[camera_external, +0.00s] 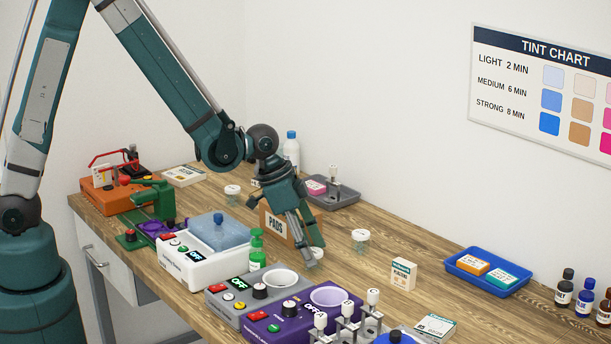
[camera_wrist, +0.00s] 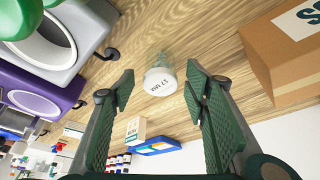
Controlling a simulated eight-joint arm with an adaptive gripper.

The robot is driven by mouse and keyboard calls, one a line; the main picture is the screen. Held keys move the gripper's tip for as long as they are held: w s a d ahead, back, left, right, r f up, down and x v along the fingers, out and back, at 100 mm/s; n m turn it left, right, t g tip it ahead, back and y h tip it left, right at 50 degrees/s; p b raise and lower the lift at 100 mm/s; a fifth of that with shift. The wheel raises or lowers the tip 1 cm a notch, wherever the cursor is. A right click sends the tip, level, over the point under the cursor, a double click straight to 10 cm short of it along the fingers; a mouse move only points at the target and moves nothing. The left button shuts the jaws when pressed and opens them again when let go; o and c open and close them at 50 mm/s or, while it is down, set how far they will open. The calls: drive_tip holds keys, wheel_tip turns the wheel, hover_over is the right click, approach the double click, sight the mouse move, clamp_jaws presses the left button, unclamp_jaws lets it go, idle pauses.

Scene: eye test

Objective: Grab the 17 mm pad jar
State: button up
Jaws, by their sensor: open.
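The 17 mm pad jar (camera_wrist: 160,82) is a small clear jar with a white lid marked 17 MM. It appears between my two fingertips in the wrist view, with wood around it. My gripper (camera_wrist: 159,88) is open, with a gap on each side of the jar and neither finger seen touching it. In the external view the jar (camera_external: 317,254) is partly hidden by my gripper (camera_external: 312,252), which points down at the table. How far the fingertips reach down around the jar is hard to tell.
The PADS cardboard box (camera_external: 274,227) stands close behind my gripper. A similar jar (camera_external: 361,238) stands to the right, another (camera_external: 232,191) farther left. A green pump bottle (camera_external: 257,250), grey machine (camera_external: 245,305) and purple machine (camera_external: 290,325) stand nearer the front. A small carton (camera_external: 403,274) stands right.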

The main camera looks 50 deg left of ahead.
drive_tip(key=shift+x, duration=1.15)
drive_tip(key=c, duration=1)
drive_tip(key=shift+r+p, duration=0.4)
drive_tip(key=shift+r, duration=4.6)
